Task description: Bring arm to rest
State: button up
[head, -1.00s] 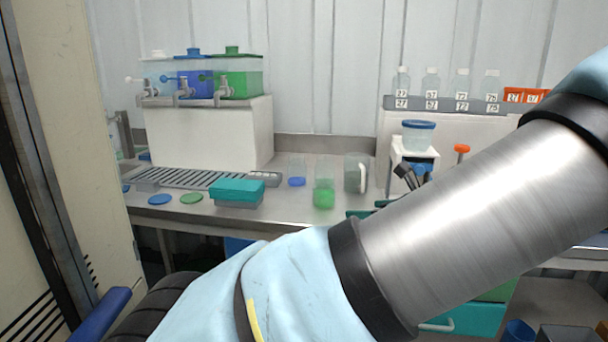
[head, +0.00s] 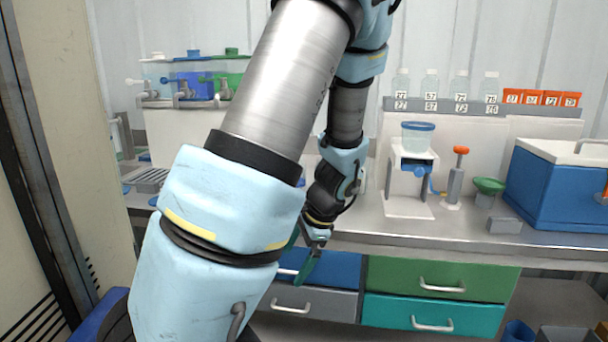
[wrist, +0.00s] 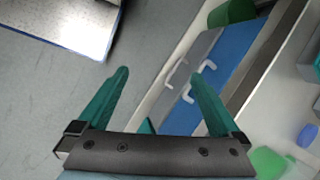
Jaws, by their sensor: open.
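My gripper (head: 308,258) hangs low in front of the bench's drawers in the head view, at the end of my folded arm. In the wrist view my gripper (wrist: 162,82) shows two green fingers spread wide apart with nothing between them. The blue drawer (wrist: 228,75) and its pale handles lie beyond the fingers in that view. My arm hides the middle of the bench in the head view.
The steel bench (head: 400,228) carries a blue cooler box (head: 560,190), a white stand (head: 408,185) and an orange-topped device (head: 455,182). Labelled bottles (head: 430,85) stand on the shelf. A green drawer (head: 400,275) and a teal drawer (head: 390,312) are shut. A tall cabinet (head: 60,150) stands close at left.

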jog(key=s+a+r+n+h, duration=0.4)
jog(key=s+r+n, duration=0.1)
jog(key=n, duration=0.7)
jog(key=shift+s+a+r+n+h, duration=0.3)
jog(key=shift+a+r+n, duration=0.1)
jog(key=shift+r, duration=0.45)
